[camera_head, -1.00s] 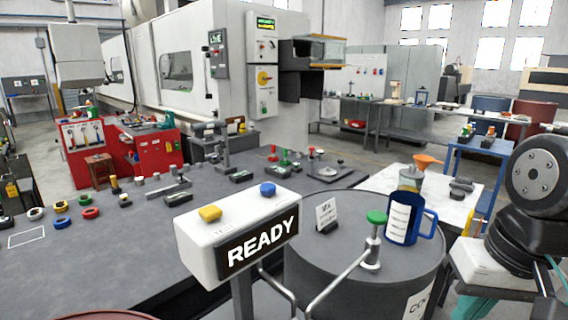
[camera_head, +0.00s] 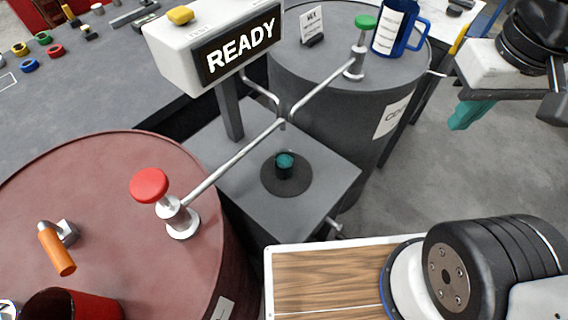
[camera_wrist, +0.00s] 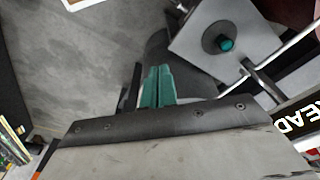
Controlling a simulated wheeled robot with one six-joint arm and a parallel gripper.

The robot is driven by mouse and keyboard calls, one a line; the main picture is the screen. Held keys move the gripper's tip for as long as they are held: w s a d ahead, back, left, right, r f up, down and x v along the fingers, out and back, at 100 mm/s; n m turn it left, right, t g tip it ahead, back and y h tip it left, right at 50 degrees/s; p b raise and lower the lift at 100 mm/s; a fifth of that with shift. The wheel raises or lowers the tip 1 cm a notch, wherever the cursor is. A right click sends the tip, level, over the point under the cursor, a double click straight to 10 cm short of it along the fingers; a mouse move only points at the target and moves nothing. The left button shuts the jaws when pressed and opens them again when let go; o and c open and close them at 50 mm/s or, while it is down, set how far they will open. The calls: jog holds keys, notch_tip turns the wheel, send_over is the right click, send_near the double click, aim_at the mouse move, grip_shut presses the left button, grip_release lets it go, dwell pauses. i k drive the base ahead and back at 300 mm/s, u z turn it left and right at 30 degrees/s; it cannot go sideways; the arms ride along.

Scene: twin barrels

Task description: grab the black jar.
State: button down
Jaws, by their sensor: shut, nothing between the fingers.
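A small black jar (camera_head: 285,168) with a teal top or contents stands upright on a dark round disc on a grey square stand between two barrels. In the wrist view the jar (camera_wrist: 225,44) is at the upper right, beyond and to the right of the fingers. My gripper (camera_head: 463,117) is at the upper right of the head view, with teal fingers pointing down, well apart from the jar. In the wrist view my gripper (camera_wrist: 158,84) has its teal fingers together, with nothing held.
A red barrel (camera_head: 100,165) with a red-knobbed valve stands left of the jar. A grey barrel (camera_head: 330,90) with a green-knobbed valve and a blue mug (camera_head: 397,28) stands behind. Thin pipes and a READY sign (camera_head: 215,45) rise beside the stand. Open floor lies right.

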aim_at(284, 158)
jog(key=k, duration=1)
jog(key=z, duration=1.4)
jog(key=i, duration=0.8)
jog(key=u, duration=1.25)
